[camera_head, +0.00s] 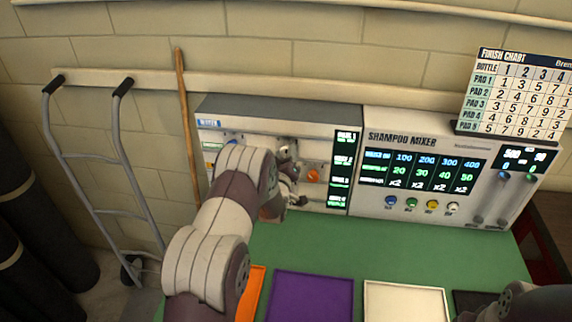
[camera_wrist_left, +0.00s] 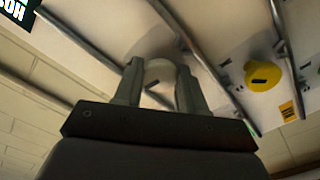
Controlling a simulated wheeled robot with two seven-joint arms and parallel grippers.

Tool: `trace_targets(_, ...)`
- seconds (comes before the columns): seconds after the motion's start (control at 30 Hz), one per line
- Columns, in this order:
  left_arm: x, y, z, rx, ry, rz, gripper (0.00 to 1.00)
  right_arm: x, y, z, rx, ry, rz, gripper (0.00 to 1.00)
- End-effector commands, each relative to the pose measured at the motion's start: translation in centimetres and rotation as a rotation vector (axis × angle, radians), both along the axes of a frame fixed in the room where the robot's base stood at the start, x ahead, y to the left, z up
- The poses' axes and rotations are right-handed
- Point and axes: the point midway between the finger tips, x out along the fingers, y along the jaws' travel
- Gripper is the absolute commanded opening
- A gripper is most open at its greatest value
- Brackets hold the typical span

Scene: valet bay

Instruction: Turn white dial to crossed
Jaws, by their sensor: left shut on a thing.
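The white dial (camera_wrist_left: 160,73) sits on the panel between the fingers of my left gripper (camera_wrist_left: 160,88) in the left wrist view. The fingers are shut on its two sides. A short dark mark shows on the dial; the crossed symbol cannot be made out. In the head view my left gripper (camera_head: 288,178) is at the front of the grey machine (camera_head: 270,112) on the left. My arm and gripper hide part of that panel, and the white dial cannot be made out there. Of my right arm only a dark part shows at the lower right.
A yellow dial (camera_wrist_left: 262,75) is beside the white one, with metal bars between. An orange knob (camera_head: 313,175) is right of my gripper. The shampoo mixer (camera_head: 370,205) stands to the right. Purple (camera_head: 312,296) and cream (camera_head: 405,302) pads lie on the green top (camera_head: 330,250).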

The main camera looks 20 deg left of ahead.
Motion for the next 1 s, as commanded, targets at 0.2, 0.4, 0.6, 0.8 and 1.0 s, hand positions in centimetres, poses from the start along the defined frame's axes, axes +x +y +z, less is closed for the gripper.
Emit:
trace_targets(0.2, -0.2, 0.0, -1.2, 0.19, 0.062, 0.0, 0.1, 0.0, 0.0, -3.1, 0.0, 0.0, 0.0, 0.43)
trace_targets(0.4, -0.2, 0.0, -1.1, 0.354, 0.105, -0.002, 0.1, 0.0, 0.0, -4.9, 0.0, 0.0, 0.0, 0.43)
trace_targets(0.6, -0.2, 0.0, -1.0, 0.482, 0.139, -0.004, 0.1, 0.0, 0.0, -6.2, 0.0, 0.0, 0.0, 0.43)
trace_targets(0.8, -0.2, 0.0, -0.8, 0.566, 0.16, -0.005, 0.1, 0.0, 0.0, -7.0, 0.0, 0.0, 0.0, 0.43)
trace_targets(1.0, -0.2, 0.0, -0.7, 0.609, 0.171, -0.005, 0.1, 0.0, 0.0, -7.3, 0.0, 0.0, 0.0, 0.43)
